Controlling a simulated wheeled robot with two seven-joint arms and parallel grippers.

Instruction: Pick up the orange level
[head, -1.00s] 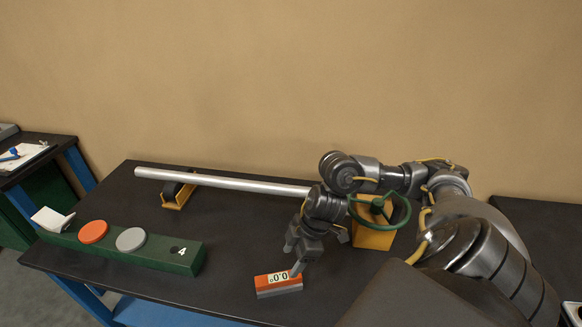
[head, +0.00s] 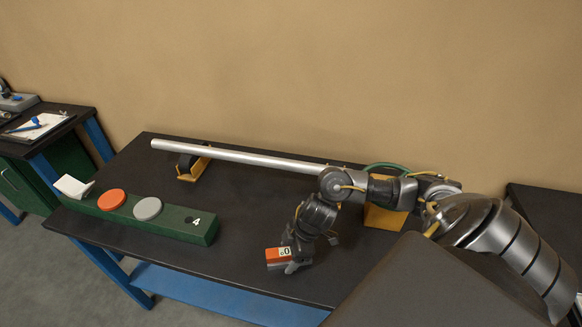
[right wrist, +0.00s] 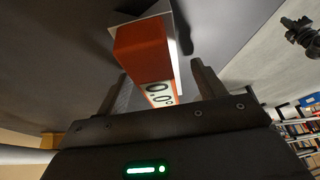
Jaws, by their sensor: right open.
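The orange level (head: 277,254), a small block with a grey base and a white display, is at the front edge of the black bench. My right gripper (head: 294,264) is down at its right end in the head view and hides part of it. In the right wrist view the level (right wrist: 142,52) runs between the two spread fingers of my right gripper (right wrist: 160,85), with a visible gap on the right side. The jaws are open; whether the left finger touches is unclear. My left gripper is not in view.
A green block (head: 150,219) with orange and grey discs stands left on the bench. A long silver tube (head: 240,157) lies behind on yellow supports (head: 190,171), near a green handwheel (head: 385,168). The bench middle is clear.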

